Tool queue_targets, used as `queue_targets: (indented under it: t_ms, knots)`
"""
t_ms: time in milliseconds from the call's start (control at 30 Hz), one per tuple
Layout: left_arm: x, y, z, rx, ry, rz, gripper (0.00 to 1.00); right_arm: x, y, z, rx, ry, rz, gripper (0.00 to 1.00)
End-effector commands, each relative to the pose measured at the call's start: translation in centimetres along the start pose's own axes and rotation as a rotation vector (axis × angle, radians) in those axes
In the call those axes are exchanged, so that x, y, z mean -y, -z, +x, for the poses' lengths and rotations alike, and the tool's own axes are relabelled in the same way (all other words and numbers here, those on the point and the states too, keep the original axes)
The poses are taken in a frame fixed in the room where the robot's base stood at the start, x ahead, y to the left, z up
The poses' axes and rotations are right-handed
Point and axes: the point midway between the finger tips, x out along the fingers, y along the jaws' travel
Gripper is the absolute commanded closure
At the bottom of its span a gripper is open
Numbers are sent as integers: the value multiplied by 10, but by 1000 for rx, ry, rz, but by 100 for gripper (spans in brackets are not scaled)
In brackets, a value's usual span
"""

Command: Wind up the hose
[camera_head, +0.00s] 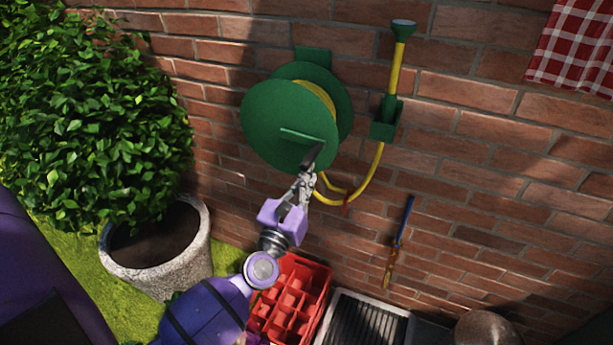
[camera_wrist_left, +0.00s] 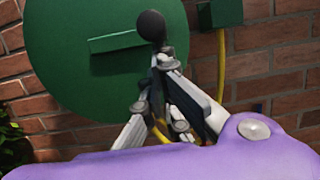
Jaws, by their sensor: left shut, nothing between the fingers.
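A green hose reel (camera_head: 275,118) is mounted on the brick wall, with yellow hose (camera_head: 318,92) between its discs. The hose hangs in a short loop below the reel and rises to a green wall holder (camera_head: 384,124), where a nozzle (camera_head: 403,28) stands upright. A green crank bar (camera_head: 298,134) on the front disc carries a dark round knob (camera_wrist_left: 151,25). My left gripper (camera_head: 307,177) is shut and empty, its fingertips right at the knob's base in the left wrist view (camera_wrist_left: 165,62). I cannot tell whether they touch it. My right gripper is not in view.
A leafy bush (camera_head: 95,120) in a stone pot (camera_head: 155,265) stands at left. A red crate (camera_head: 292,300) and a grill (camera_head: 362,322) are below. A blue-handled tool (camera_head: 400,240) and a checked cloth (camera_head: 575,45) hang on the wall at right.

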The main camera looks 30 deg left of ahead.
Motion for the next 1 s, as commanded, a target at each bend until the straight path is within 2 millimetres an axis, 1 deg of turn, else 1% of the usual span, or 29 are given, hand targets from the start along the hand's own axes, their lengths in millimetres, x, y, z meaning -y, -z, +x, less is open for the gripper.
queue_targets:
  t_ms: [133, 233, 367, 500, 600, 700, 833, 1000]
  knots:
    - [0, 0, -4, 0, 0, 1, 100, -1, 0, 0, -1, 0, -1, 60]
    - [0, 1, -17, -3, 1, 3, 100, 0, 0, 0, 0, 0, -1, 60]
    - [-1, 1, -43, -4, 1, 4, 100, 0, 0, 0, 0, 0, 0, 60]
    - [-1, 1, -74, -4, 1, 3, 100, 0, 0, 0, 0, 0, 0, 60]
    - [0, 1, -93, -3, 1, 1, 100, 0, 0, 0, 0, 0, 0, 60]
    - [0, 1, -107, -2, 1, 2, 100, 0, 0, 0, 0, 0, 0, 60]
    - [0, 0, -117, -1, 0, 1, 100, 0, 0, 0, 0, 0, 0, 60]
    - [0, 0, -120, 0, 0, 0, 100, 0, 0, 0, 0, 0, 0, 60]
